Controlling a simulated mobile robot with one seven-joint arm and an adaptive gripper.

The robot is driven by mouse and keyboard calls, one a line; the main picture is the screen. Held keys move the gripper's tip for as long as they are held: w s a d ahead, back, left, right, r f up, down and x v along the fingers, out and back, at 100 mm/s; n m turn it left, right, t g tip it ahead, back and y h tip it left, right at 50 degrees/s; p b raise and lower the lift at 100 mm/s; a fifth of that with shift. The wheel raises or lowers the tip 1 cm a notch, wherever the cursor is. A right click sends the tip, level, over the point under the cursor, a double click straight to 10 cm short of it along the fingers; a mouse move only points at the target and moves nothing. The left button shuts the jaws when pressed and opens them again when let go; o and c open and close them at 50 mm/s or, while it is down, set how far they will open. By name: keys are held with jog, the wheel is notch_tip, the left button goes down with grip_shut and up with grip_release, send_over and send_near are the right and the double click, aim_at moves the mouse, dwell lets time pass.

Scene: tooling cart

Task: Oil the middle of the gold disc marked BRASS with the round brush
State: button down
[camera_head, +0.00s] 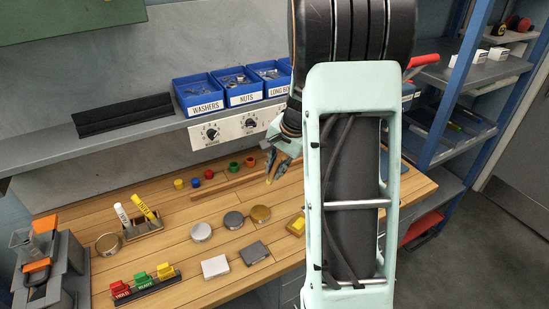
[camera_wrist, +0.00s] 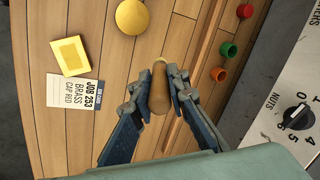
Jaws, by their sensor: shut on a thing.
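A gold disc (camera_head: 261,214) lies on the wooden bench, right of a grey disc (camera_head: 233,219) and a pale disc (camera_head: 201,231). Any marking on it is too small to read. In the wrist view a gold disc (camera_wrist: 132,16) lies at the top, beyond my gripper. My gripper (camera_wrist: 160,88) is shut on a wooden brush handle (camera_wrist: 159,98), with a narrower pale end pointing up the picture. The bristles cannot be made out. In the head view my gripper (camera_head: 273,168) is above the bench, behind and slightly right of the gold disc, apart from it.
A job card reading BRASS (camera_wrist: 75,93) lies beside a yellow block (camera_wrist: 71,57). Coloured cups (camera_head: 235,167) and a wooden strip (camera_head: 225,188) lie toward the back. A marker holder (camera_head: 144,229), a tan tin (camera_head: 108,244) and two square plates (camera_head: 215,267) occupy the left and front.

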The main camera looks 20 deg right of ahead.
jog(key=shift+r+p, duration=0.45)
jog(key=shift+r, duration=0.5)
